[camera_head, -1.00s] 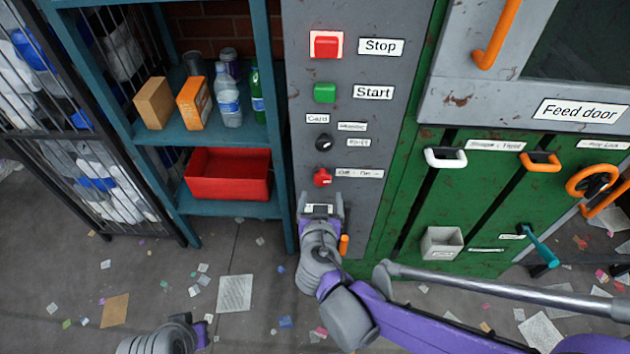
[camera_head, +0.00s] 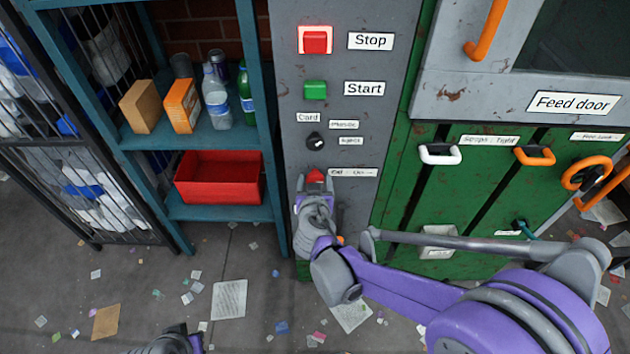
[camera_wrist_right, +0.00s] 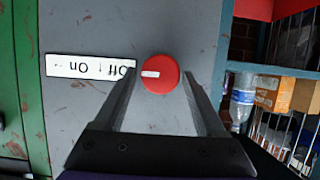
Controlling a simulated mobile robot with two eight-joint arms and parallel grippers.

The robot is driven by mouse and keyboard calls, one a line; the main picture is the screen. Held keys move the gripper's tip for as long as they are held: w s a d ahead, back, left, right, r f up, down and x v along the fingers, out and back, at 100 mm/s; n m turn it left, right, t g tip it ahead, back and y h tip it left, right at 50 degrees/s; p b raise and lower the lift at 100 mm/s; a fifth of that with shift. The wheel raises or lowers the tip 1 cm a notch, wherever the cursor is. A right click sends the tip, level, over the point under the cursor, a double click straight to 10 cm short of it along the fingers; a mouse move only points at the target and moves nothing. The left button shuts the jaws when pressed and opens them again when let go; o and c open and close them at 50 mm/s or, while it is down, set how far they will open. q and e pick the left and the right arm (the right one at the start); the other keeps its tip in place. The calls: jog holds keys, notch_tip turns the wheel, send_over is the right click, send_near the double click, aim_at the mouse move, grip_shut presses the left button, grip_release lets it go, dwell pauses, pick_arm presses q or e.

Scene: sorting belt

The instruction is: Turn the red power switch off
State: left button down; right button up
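The red power switch (camera_head: 315,176) is a round knob on the grey panel, beside an "Off ↑ On" label (camera_head: 353,173). In the right wrist view the knob (camera_wrist_right: 161,74) shows face on, with a white mark on its left half, toward the upside-down label (camera_wrist_right: 88,67). My right gripper (camera_head: 314,186) is at the knob from below in the head view. In the wrist view its fingers (camera_wrist_right: 161,80) are open, one on each side of the knob, with gaps visible. Only a piece of my left arm shows at the bottom edge; its gripper fingers are out of view.
Above the knob are a black rotary knob (camera_head: 315,141), a green Start button (camera_head: 315,90) and a red Stop button (camera_head: 315,40). A teal shelf (camera_head: 138,140) with a red bin (camera_head: 218,197) stands left. The green feed machine (camera_head: 400,190) with handles is right.

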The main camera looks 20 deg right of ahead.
jog(key=c, duration=1)
jog(key=n+h, duration=0.1)
jog(key=n, duration=0.1)
jog(key=shift+a+n+h, duration=0.25)
jog(key=shift+n+h, duration=0.05)
jog(key=shift+h, duration=0.1)
jog(key=n, duration=0.1)
jog(key=n+h, duration=0.2)
jog(key=shift+w+a+f+g, duration=0.1)
jog(key=shift+a+f+g, duration=0.05)
jog(key=shift+f+g, duration=0.15)
jog(key=shift+a+f+n+t+h+b, duration=0.1)
jog(key=shift+n+t+h+b, duration=0.15)
jog(key=shift+n+h+b, duration=0.75)
jog(key=shift+f+n+t+h+b, duration=0.1)
jog(key=shift+n+t+h+b, duration=0.2)
jog(key=shift+n, duration=1.3)
jog(key=shift+a+f+n+t+h+b, duration=0.1)
jog(key=shift+n+t+h+b, duration=0.15)
jog(key=shift+n+h+b, duration=0.75)
jog(key=shift+d+n+y+p, duration=0.1)
jog(key=shift+n+y+p, duration=0.2)
jog(key=shift+n+y, duration=0.1)
